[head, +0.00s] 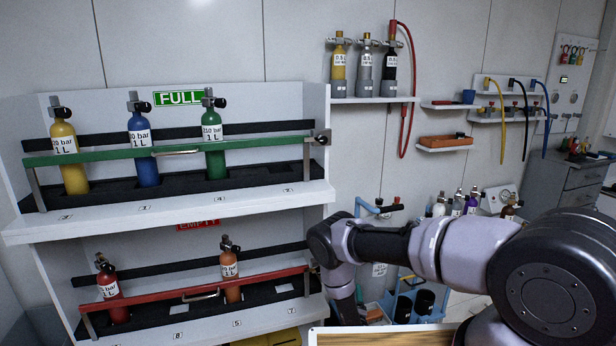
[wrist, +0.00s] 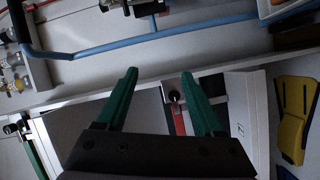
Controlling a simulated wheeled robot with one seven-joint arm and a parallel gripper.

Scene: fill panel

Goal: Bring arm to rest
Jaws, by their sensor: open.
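My arm (head: 440,248) reaches in from the lower right of the head view and bends down beside the right end of the cylinder rack. In the wrist view my gripper (wrist: 158,82) shows two green fingers spread apart with nothing between them. The gripper's tips are not clear in the head view. The rack's side panel (head: 317,104) stands just left of the arm's bend.
The full shelf (head: 250,199) holds yellow, blue and green cylinders behind a green bar (head: 110,156). The empty shelf (head: 200,327) holds two red or orange cylinders behind a red bar (head: 150,301). A blue trolley (head: 432,306) stands behind my arm. A wall shelf (head: 372,100) holds more cylinders.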

